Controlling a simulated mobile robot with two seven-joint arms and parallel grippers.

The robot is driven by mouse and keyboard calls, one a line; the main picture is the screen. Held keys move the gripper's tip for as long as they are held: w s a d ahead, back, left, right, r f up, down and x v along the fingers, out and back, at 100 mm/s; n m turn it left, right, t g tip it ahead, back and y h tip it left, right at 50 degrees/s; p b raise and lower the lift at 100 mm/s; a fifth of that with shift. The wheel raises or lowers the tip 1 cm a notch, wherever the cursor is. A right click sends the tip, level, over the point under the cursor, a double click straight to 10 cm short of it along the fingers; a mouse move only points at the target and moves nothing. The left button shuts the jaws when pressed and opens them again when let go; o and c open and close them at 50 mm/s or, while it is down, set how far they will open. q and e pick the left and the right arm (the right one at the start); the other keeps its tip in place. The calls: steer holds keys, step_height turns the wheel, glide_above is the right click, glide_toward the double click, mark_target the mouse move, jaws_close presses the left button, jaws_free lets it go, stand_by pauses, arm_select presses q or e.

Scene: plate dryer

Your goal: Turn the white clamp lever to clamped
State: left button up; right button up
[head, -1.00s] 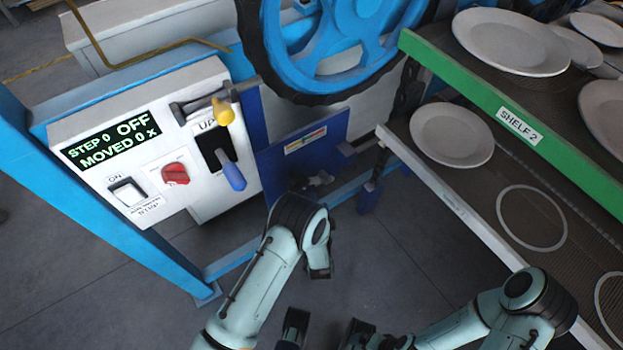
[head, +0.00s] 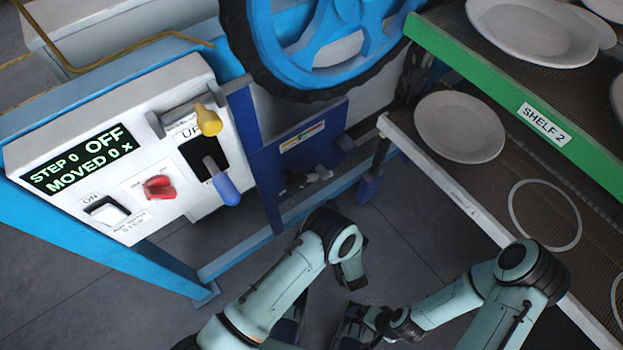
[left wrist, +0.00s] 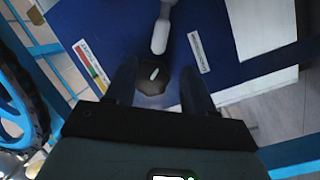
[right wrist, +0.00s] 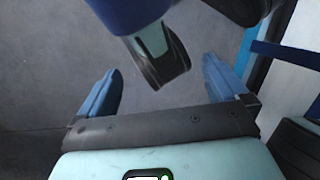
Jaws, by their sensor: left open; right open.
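The white clamp lever (left wrist: 160,36) stands on a dark round hub (left wrist: 153,80) on a blue panel (left wrist: 110,28) in the left wrist view. The lever points up in that picture. My left gripper (left wrist: 158,68) is open, its fingers on either side of the hub, apart from the lever's white handle. I cannot tell whether they touch the hub. In the head view the lever (head: 318,174) is small and pale, low on the blue panel behind my left arm. My right gripper (right wrist: 161,66) is open and empty over the floor.
A white control box (head: 110,150) with a display reading OFF stands left, with a red knob (head: 158,187) and a blue-handled lever (head: 224,185). A blue wheel (head: 335,40) is above the panel. Shelves with plates (head: 460,127) stand right. Part of my own arm hangs before the right gripper.

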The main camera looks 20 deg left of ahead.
mark_target(312, 180)
arm_select(q)
steer(key=b+x, duration=0.1)
steer(key=x, duration=1.1)
jaws_close()
